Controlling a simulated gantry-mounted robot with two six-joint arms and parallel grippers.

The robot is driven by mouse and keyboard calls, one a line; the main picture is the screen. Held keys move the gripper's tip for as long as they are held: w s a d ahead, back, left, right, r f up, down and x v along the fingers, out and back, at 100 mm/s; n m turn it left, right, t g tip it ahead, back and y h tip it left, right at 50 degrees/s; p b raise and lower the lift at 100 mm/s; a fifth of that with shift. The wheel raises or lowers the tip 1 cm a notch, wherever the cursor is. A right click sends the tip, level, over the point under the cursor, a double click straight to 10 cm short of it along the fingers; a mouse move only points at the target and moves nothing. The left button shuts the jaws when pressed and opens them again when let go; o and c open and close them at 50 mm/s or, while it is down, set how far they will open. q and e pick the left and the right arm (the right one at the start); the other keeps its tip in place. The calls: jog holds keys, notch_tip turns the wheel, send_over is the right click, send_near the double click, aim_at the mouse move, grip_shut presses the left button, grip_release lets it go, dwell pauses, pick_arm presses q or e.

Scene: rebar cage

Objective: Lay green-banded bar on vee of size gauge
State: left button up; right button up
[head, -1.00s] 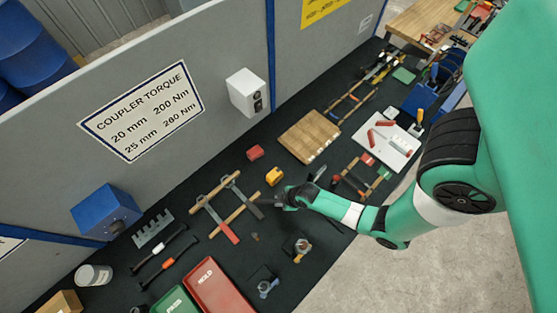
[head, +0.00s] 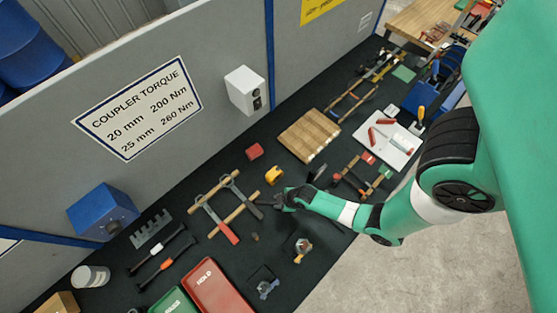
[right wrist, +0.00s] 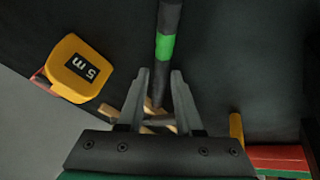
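A dark bar with a green band (right wrist: 165,47) runs down the middle of the right wrist view and passes between my right gripper's fingertips (right wrist: 160,76). The fingers close in on both its sides. Its upper part looks nearer the camera, so it seems tilted. In the head view my right gripper (head: 279,200) is over the bench by the wooden rails, and a dark piece (head: 318,172), probably the bar's end, shows behind it. A grey notched plate (head: 152,229), which looks like the size gauge, stands on the left of the mat. My left gripper is out of view.
Wooden rails with grey and red pieces (head: 226,208) lie just left of the gripper. A yellow tape measure (right wrist: 80,68) is close by, also in the head view (head: 274,175). A red tray (head: 214,284) and two dark banded tools (head: 160,258) lie farther left. A wooden board (head: 309,135) lies behind.

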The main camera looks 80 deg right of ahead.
jog(key=shift+s+a+r, duration=0.1)
jog(key=shift+r, duration=0.2)
jog(key=p+v, duration=0.4)
jog(key=v, duration=0.7)
jog(key=shift+r, duration=0.3)
